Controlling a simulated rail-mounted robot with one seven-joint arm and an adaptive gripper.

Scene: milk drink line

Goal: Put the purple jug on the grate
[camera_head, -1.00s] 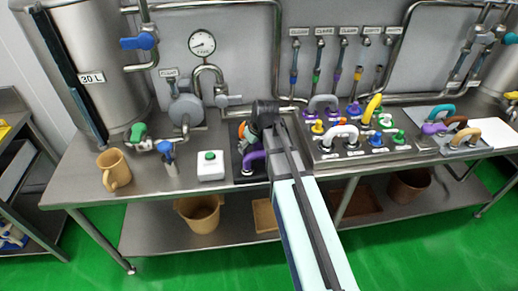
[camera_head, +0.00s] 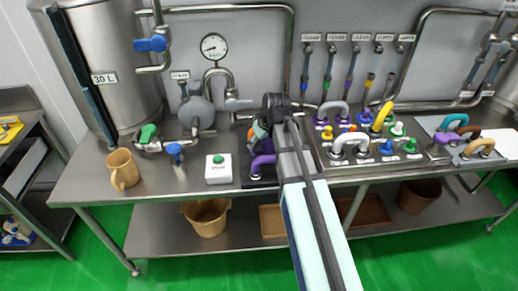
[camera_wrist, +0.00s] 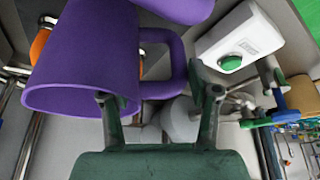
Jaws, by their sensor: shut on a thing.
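A large purple jug (camera_wrist: 85,60) fills the left of the wrist view, tilted in that picture, with its handle (camera_wrist: 176,70) between the two fingers. My gripper (camera_wrist: 158,108) is shut on this jug's handle. A second purple piece (camera_wrist: 175,6) shows at the top edge of the wrist view. In the head view my gripper (camera_head: 265,128) is over the dark tray (camera_head: 246,180) at the bench's middle. A purple curved handle (camera_head: 262,163) shows beside my arm there. My arm hides much of this spot, and I cannot clearly make out the grate.
A white box with a green button (camera_head: 218,168) stands just left of the tray. A tan jug (camera_head: 122,169) is further left. A panel of coloured handles and knobs (camera_head: 370,148) lies to the right. Pipes and a gauge (camera_head: 214,46) are behind. Bench between tan jug and box is partly clear.

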